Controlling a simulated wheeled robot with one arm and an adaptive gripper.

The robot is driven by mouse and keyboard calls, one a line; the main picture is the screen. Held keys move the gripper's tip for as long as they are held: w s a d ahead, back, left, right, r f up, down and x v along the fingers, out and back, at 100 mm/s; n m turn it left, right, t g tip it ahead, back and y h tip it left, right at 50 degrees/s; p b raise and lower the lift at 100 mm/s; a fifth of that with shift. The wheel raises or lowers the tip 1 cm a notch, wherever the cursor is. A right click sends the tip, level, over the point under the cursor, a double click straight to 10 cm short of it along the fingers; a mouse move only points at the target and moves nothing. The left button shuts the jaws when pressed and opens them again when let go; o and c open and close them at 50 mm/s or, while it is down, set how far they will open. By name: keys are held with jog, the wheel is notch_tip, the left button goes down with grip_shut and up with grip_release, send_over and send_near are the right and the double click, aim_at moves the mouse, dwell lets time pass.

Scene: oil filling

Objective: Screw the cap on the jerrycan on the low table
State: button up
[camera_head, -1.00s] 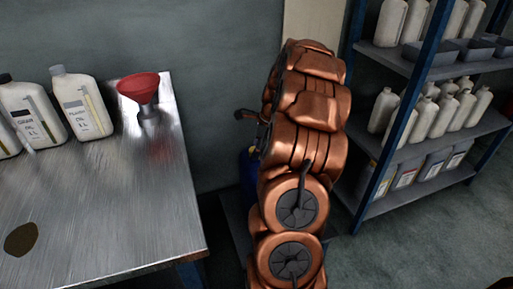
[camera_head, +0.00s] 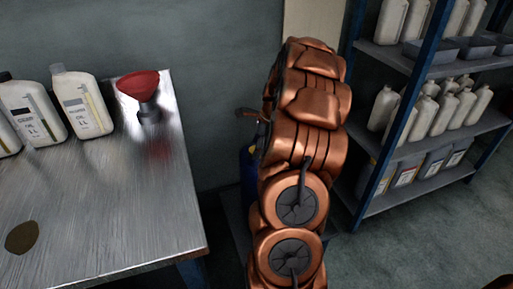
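A thin slice of a blue jerrycan (camera_head: 247,168) shows at the left edge of my copper-coloured arm. It stands on the low grey table (camera_head: 234,215), and my arm hides most of both. Dark finger-like parts of my gripper (camera_head: 250,114) stick out to the left of the arm, above the jerrycan. The rest of my gripper is behind the arm, so I cannot see whether it is open or holds anything. The cap and the jerrycan's mouth are not visible.
A metal workbench (camera_head: 110,215) at the left bears white oil bottles (camera_head: 82,105), a red funnel (camera_head: 139,86) and a dark oil stain (camera_head: 22,237). Blue-framed shelves (camera_head: 405,157) with bottles stand at the right. The floor (camera_head: 410,245) at the lower right is clear.

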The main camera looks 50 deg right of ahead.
jog(key=v, duration=1.1)
jog(key=shift+r, duration=0.3)
jog(key=shift+s, duration=0.15)
